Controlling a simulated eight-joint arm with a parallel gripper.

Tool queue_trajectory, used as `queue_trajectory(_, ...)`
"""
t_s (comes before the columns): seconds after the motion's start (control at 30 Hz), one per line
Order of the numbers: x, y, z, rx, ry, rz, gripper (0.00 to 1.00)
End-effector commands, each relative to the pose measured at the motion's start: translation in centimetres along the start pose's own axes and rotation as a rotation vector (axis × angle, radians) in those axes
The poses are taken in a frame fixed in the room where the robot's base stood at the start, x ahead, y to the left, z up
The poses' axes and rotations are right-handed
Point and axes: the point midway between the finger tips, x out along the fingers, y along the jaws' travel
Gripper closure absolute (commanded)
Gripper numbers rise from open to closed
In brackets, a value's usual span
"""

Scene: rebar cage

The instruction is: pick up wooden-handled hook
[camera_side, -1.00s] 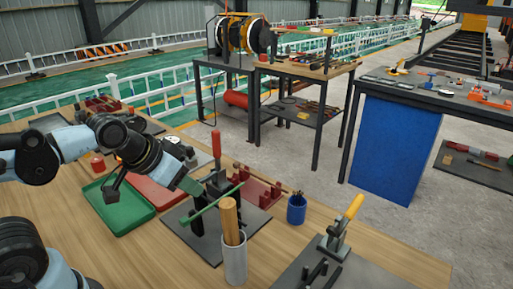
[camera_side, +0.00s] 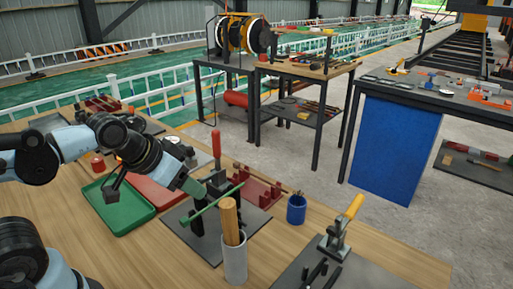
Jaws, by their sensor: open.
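A wooden handle (camera_side: 230,218), which looks like that of the wooden-handled hook, stands upright in a grey cylindrical cup (camera_side: 235,262) at the front middle of the table. Its lower part is hidden inside the cup, and no hook end shows. My gripper (camera_side: 203,196) is open, behind and to the left of the handle and apart from it. It is over a dark plate with a black fixture, and its fingers are hard to tell from the black parts there. A green bar (camera_side: 212,201) crosses in front of it.
A red-handled lever (camera_side: 216,147) rises behind the gripper. A blue cup (camera_side: 296,209) and a yellow-handled tool (camera_side: 346,220) stand to the right. A green tray (camera_side: 118,210) lies to the left. Bare wooden tabletop shows at the front left.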

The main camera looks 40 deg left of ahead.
Motion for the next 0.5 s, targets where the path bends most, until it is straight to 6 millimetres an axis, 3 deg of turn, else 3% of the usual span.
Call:
queue_trajectory(0.27, -1.4, 0.0, -1.0, 0.0, 0.0, 0.0, 0.41)
queue_trajectory(0.5, -6.7, 0.0, -4.7, 0.0, 0.0, 0.0, 0.41)
